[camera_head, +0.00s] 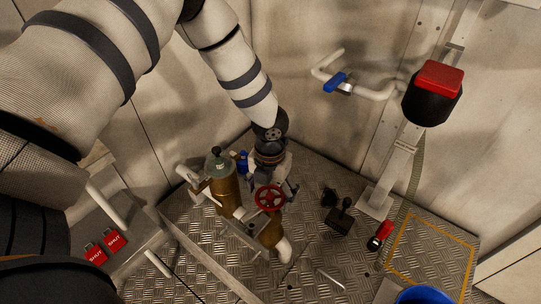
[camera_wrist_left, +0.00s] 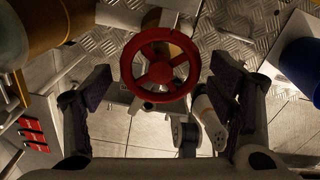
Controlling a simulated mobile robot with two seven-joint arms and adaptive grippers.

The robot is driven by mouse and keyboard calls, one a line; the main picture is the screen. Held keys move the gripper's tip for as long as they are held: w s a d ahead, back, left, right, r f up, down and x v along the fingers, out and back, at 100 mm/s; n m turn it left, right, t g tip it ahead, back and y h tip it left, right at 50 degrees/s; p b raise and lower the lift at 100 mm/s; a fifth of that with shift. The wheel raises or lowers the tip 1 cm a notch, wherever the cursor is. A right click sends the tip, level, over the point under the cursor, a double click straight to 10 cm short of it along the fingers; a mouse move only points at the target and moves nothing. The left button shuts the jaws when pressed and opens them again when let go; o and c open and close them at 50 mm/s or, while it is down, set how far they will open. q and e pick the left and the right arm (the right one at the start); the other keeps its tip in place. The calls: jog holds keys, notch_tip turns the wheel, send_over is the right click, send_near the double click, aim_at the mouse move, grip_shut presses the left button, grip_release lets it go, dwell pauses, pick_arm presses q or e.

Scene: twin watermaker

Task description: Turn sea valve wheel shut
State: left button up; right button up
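The sea valve wheel (camera_head: 269,197) is a small red spoked handwheel on the pipework low in the middle of the head view. In the left wrist view the wheel (camera_wrist_left: 160,71) faces the camera, with its hub and spokes clear. My left gripper (camera_head: 275,182) reaches down from above, close behind the wheel in the head view. In the left wrist view the left gripper (camera_wrist_left: 161,78) is open, one dark-padded finger on each side of the wheel, with gaps between the pads and the rim. My right gripper is in neither view.
A brass cylinder (camera_head: 224,190) stands just left of the wheel. Red "SHUT" tags (camera_head: 115,241) lie at lower left. A black lever unit (camera_head: 340,217) and a red-topped post (camera_head: 437,80) stand to the right. A blue bucket (camera_head: 424,295) is at the bottom right.

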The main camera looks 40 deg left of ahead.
aim_at(270, 196)
pick_arm(q)
notch_tip(270, 196, up, 12)
dwell(0.6)
